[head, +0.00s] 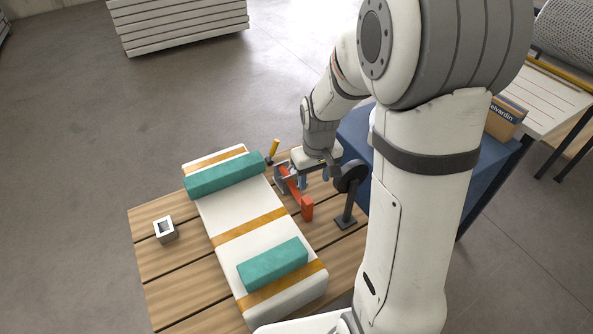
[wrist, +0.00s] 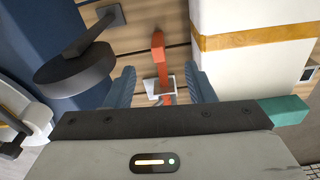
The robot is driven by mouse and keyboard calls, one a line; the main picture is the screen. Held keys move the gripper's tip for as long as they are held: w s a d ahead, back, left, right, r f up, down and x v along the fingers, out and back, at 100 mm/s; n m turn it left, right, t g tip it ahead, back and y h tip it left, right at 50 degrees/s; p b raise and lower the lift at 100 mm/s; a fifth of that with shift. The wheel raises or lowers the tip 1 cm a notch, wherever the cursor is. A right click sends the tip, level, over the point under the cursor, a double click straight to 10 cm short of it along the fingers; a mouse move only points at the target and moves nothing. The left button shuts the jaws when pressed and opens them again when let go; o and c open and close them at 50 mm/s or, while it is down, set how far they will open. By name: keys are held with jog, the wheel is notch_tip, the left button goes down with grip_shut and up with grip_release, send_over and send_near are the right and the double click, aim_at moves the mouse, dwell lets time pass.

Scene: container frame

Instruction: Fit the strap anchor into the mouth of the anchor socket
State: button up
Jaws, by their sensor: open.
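An orange-red bar, which I take to be the strap anchor (head: 305,207), stands at a grey bracket (head: 281,178) on the slatted deck; it also shows in the wrist view (wrist: 158,48). My gripper (head: 313,178) is open above it. In the wrist view my gripper (wrist: 160,88) has its two blue fingers apart, one on each side of the bar, with a gap to both. The likely anchor socket (head: 165,229), a small white block with a dark square mouth, sits on the far left of the deck. The bar's lower part is hidden by my gripper body in the wrist view.
A long white load (head: 240,213) with ochre straps and teal pads (head: 272,264) lies between bar and socket. A dark disc on a post (head: 347,211) stands close right of my gripper. A blue surface (head: 358,135) adjoins behind. Bare slats surround the socket.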

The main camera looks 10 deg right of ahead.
jog(key=n, duration=0.1)
send_over(308, 199)
jog(key=s, duration=0.1)
jog(key=shift+g, duration=0.3)
jog(key=f, duration=0.8)
jog(key=shift+s, duration=0.2)
jog(key=f, duration=0.3)
jog(key=w+f, duration=0.1)
jog(key=f, duration=0.1)
jog(key=shift+f+p, duration=0.3)
jog(key=shift+p, duration=0.1)
jog(key=shift+w+a+f+p, duration=0.1)
jog(key=shift+f+p, duration=0.1)
jog(key=shift+f, duration=1.05)
jog(key=shift+w+f+p, duration=0.1)
jog(key=shift+f+p, duration=0.05)
jog(key=shift+f, duration=1.05)
jog(key=shift+c, duration=0.6)
grip_shut()
